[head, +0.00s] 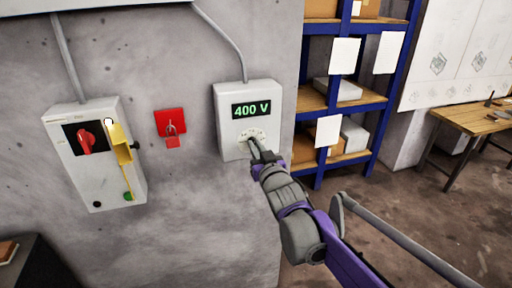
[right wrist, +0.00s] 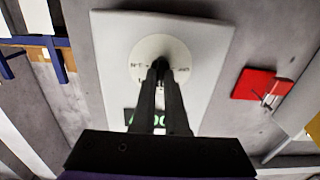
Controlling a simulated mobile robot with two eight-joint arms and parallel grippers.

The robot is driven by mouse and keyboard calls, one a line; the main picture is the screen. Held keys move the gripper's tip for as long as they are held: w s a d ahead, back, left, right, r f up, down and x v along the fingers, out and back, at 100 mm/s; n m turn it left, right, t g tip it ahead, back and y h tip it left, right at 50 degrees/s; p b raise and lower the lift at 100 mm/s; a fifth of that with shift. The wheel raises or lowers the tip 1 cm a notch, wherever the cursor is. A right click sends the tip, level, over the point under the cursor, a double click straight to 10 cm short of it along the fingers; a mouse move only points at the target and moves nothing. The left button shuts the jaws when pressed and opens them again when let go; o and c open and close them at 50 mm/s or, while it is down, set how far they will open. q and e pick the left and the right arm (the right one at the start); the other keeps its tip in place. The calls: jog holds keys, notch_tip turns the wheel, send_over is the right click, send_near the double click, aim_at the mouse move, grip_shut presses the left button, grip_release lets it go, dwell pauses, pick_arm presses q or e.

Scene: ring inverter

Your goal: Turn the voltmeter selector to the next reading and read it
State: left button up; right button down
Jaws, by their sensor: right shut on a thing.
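The voltmeter (head: 230,130) is a white box on the grey wall. Its green display (head: 251,109) reads 400 V. Below the display is a round pale selector dial (head: 262,133). My right gripper (head: 256,147) is at the dial and shut on the selector knob. In the right wrist view the two fingers (right wrist: 160,72) meet at the middle of the dial (right wrist: 137,48) and hide the knob, so its pointer direction cannot be told. In that view the display (right wrist: 131,120) is mostly behind the fingers. My left gripper is not in view.
A grey switch box (head: 97,177) with a red rotary handle (head: 86,141) and a yellow part (head: 120,145) hangs to the left. A red plate with a padlock (head: 170,122) is between the boxes. Blue shelving (head: 391,85) and a wooden table (head: 470,118) stand to the right.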

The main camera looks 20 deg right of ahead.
jog(key=shift+m, duration=0.3)
jog(key=shift+d+f+m+b, duration=0.1)
jog(key=shift+m+b, duration=0.45)
jog(key=shift+m, duration=1.5)
jog(key=shift+d+m+b, duration=0.1)
jog(key=shift+m+b, duration=0.4)
jog(key=shift+m, duration=1.55)
jog(key=c, duration=0.9)
grip_release()
jog(key=shift+a, duration=0.1)
jog(key=shift+c, duration=0.2)
jog(key=shift+s, duration=0.1)
jog(key=s, duration=1)
jog(key=shift+s+d, duration=0.2)
jog(key=shift+s, duration=0.15)
